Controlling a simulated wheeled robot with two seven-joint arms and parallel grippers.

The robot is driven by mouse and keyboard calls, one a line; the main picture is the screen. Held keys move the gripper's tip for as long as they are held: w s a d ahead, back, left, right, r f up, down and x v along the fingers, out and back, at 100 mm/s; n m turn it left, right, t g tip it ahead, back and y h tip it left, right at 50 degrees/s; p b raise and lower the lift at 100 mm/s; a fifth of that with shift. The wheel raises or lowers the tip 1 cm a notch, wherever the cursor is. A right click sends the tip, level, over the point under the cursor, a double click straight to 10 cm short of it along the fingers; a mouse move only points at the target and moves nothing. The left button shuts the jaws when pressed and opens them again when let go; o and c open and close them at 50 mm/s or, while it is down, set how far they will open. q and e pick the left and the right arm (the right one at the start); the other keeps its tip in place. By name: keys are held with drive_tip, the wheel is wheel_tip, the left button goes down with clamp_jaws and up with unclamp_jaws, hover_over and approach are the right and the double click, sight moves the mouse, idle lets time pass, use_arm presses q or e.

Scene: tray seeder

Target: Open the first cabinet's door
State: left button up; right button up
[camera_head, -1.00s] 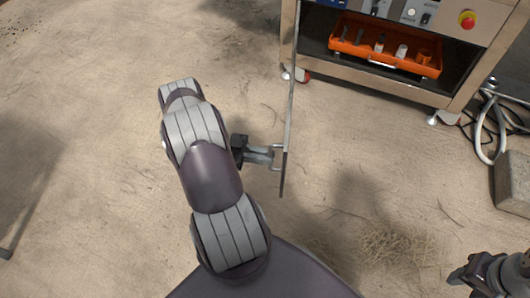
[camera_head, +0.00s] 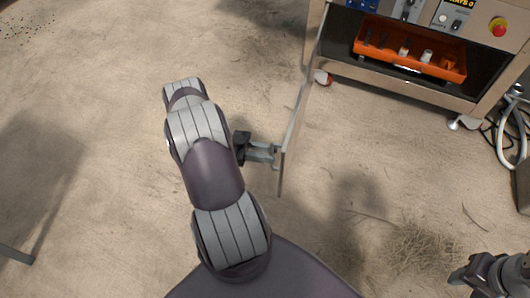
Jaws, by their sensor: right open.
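The first cabinet (camera_head: 395,82) stands at the top right with its front open, showing a dark inner shelf. Its door (camera_head: 299,105) is swung out toward me and is seen nearly edge-on. My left gripper (camera_head: 272,153) is at the door's handle (camera_head: 281,158) near the door's free end. Its fingers are small here and seem to be around the handle, but I cannot tell whether they are shut on it. My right gripper (camera_head: 462,278) is at the bottom right, open and away from the cabinet.
An orange tray (camera_head: 440,68) with several small items sits on the cabinet shelf. A control panel with a red button (camera_head: 498,27) is above it. Hoses (camera_head: 508,130) lie on the right. Straw (camera_head: 420,250) lies on the floor.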

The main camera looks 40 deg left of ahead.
use_arm(q)
drive_tip(key=shift+o, duration=1.1)
drive_tip(key=shift+w+a, duration=0.3)
drive_tip(key=shift+w, duration=0.1)
drive_tip(key=shift+s+d, duration=0.15)
drive_tip(key=p+v, duration=0.1)
drive_tip(key=v, duration=1.1)
drive_tip(key=shift+s+a, duration=0.25)
drive_tip(key=shift+a, duration=0.05)
